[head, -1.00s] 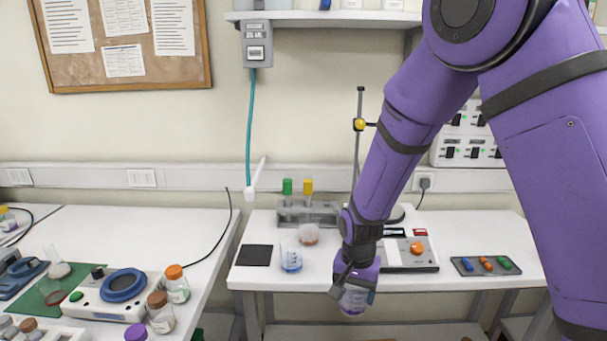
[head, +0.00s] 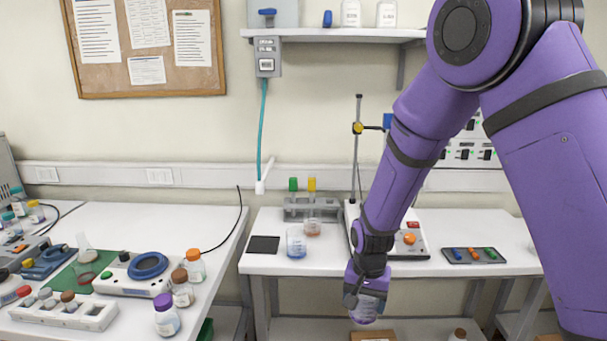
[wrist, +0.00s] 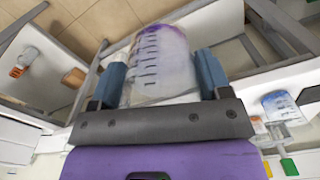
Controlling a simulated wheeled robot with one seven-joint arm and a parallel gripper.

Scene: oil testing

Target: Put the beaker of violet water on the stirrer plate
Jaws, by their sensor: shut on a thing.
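My gripper (head: 368,285) is shut on the clear beaker of violet water (head: 367,308), held in front of and apart from the right table's front edge. In the wrist view the beaker (wrist: 150,75) sits between the two blue-grey fingers, with graduation marks and violet liquid toward its far end. What looks like the stirrer plate (head: 408,243), a pale unit with an orange knob and a red switch, stands on the right table. My forearm hides its left part, so I cannot see its whole top.
A beaker with blue liquid (head: 296,246), one with brownish contents (head: 313,228) and a black mat (head: 263,245) lie left of the plate. A tray (head: 473,255) lies right. A thin stand rod (head: 357,140) rises behind. The left table (head: 205,225) holds several bottles.

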